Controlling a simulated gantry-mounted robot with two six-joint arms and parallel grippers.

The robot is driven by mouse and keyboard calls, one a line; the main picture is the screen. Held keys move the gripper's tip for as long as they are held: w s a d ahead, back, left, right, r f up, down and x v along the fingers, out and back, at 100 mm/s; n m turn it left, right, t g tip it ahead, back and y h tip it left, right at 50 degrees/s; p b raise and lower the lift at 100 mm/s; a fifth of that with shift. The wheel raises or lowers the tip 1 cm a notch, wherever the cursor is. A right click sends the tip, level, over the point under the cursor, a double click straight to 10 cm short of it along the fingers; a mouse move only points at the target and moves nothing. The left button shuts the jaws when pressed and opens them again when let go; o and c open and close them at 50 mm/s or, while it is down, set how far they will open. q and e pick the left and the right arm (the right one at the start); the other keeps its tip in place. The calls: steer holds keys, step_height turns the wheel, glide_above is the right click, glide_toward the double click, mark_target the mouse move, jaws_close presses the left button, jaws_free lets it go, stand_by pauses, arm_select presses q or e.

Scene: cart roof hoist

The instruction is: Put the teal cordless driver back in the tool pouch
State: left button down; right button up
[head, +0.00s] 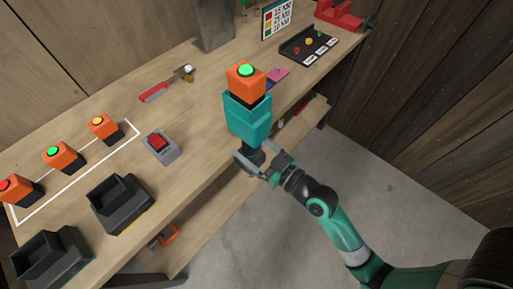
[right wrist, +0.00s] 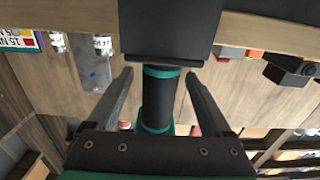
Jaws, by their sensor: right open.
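In the right wrist view, a black handle with teal bands (right wrist: 158,100) lies between the spread fingers (right wrist: 158,95), below a black block. I cannot tell whether the fingers touch it. Two black open-topped holders, one (head: 121,205) and another (head: 52,258), sit at the bench's front left. My left gripper is out of view.
Several orange blocks with coloured buttons (head: 63,156) stand by a white outline on the bench (head: 110,108). Floor is clear at right.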

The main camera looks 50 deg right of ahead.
steer(key=s+b, duration=0.2)
steer(key=s, duration=0.9)
steer(key=shift+s+a+r, duration=0.15)
steer(key=shift+s+a, duration=0.1)
steer(key=shift+a, duration=0.1)
